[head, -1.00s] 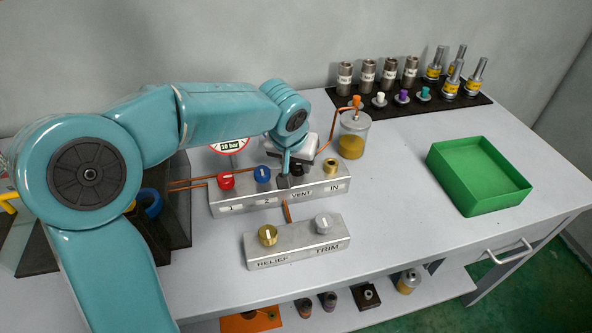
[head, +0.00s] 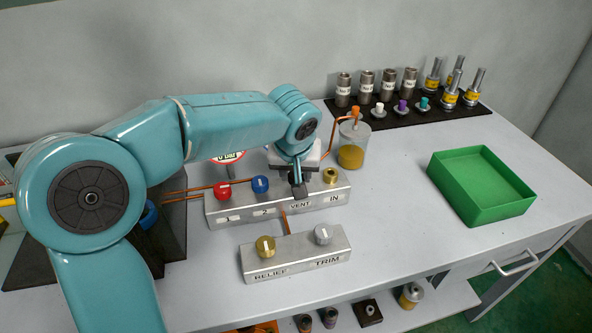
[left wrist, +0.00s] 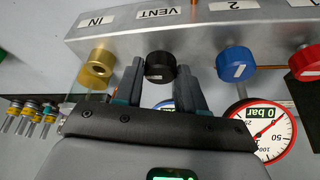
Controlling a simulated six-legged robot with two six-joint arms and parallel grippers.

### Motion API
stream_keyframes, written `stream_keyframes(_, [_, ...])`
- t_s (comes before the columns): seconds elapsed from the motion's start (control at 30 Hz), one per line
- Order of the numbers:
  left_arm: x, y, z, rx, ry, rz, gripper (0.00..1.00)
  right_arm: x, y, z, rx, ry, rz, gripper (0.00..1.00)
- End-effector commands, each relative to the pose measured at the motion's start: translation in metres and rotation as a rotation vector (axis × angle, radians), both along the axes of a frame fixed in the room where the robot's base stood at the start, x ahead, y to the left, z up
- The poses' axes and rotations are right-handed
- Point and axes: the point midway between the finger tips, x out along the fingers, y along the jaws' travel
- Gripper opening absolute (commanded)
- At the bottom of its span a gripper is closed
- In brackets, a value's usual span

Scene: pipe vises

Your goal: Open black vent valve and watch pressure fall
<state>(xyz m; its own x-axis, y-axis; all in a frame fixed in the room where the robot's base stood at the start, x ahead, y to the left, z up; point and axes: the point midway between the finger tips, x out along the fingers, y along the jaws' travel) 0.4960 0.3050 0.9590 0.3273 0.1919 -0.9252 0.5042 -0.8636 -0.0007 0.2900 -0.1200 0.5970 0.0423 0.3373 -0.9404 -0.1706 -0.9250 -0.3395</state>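The black vent valve (left wrist: 160,66) is a round knob with a white mark, on the grey manifold block (head: 225,208) above the VENT label. My left gripper (head: 297,188) is over it; in the left wrist view its two fingers (left wrist: 160,72) flank the knob and appear to press on its sides. The fingers hide most of the knob in the head view. In the head view my arm hides most of the gauge (head: 229,156). My right gripper is not in view.
A red knob (head: 223,190) and blue knob (head: 260,184) sit left of the vent valve, a brass IN fitting (head: 331,175) right. A RELIEF/TRIM block (head: 295,262) stands in front. A jar (head: 351,152) stands behind right. A green tray (head: 480,205) is far right; table between is clear.

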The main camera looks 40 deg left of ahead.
Motion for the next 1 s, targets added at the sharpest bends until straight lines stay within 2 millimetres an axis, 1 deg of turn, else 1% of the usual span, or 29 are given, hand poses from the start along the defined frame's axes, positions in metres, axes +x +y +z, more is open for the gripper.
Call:
stream_keyframes(0.03, [-0.001, 0.0, -0.002, 0.0, 0.005, -0.001, 0.57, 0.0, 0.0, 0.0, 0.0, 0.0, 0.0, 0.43])
stream_keyframes(0.07, [-0.001, 0.0, -0.002, 0.0, 0.005, -0.001, 0.63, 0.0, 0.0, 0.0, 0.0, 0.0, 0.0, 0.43])
stream_keyframes(0.33, [0.0, 0.0, 0.0, 0.001, -0.002, -0.001, 0.63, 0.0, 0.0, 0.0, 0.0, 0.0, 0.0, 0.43])
stream_keyframes(0.47, [-0.002, -0.002, 0.011, 0.001, -0.006, -0.002, 0.63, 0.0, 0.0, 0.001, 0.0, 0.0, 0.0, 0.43])
stream_keyframes(0.57, [-0.008, -0.005, 0.028, 0.001, -0.008, -0.003, 0.63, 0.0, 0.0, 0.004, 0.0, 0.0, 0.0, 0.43])
stream_keyframes(0.8, [-0.029, -0.018, 0.089, 0.0, -0.007, -0.002, 0.63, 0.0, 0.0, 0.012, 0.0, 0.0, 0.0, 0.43])
stream_keyframes(0.9, [-0.038, -0.023, 0.111, 0.0, -0.004, -0.003, 0.63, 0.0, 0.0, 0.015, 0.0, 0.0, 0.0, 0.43])
stream_keyframes(1.0, [-0.045, -0.027, 0.129, 0.0, -0.004, -0.003, 0.63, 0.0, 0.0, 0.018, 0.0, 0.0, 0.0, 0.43])
